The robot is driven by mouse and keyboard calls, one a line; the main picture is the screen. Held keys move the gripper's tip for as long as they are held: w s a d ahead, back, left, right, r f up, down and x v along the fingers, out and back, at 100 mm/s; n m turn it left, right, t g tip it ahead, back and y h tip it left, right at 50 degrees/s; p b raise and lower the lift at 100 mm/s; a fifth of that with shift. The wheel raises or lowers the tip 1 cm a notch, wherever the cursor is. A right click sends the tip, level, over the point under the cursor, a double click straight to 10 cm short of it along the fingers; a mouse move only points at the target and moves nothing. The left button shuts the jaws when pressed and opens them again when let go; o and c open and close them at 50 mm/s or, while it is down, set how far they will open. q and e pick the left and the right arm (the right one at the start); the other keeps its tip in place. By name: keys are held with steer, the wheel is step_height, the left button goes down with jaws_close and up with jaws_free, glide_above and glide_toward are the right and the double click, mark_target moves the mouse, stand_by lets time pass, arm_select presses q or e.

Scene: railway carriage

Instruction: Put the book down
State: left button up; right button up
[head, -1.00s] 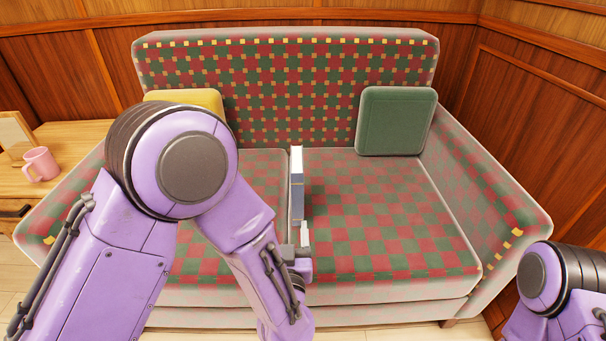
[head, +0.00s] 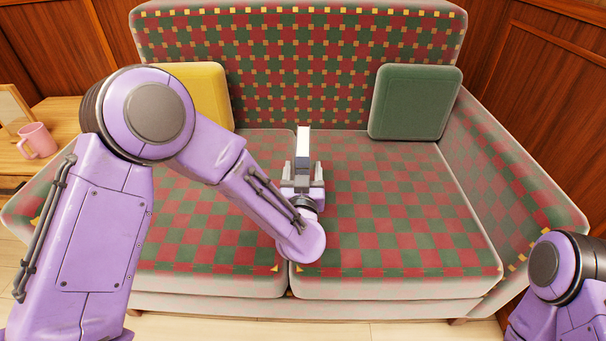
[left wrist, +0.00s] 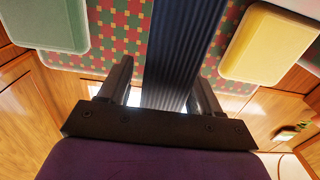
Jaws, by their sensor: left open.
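The book (head: 303,142) stands upright at the sofa, near the seam between the two seat cushions, with its narrow pale edge and a dark blue side showing. In the left wrist view its dark blue ribbed face (left wrist: 182,50) runs up between the fingers. My left gripper (head: 303,174) is open, with one finger on each side of the book's near end. Gaps show beside the book in the left wrist view. The gripper hides the book's lower part, so I cannot tell whether it touches the seat. My right gripper is out of view.
The checkered sofa (head: 410,215) has bare seat on both sides of the book. A green cushion (head: 415,102) leans at the back right and a yellow cushion (head: 205,90) at the back left. A pink mug (head: 38,141) stands on a wooden table (head: 65,120) at left.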

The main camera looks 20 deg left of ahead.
arm_select(q)
jaws_close()
steer(key=shift+r, duration=0.1)
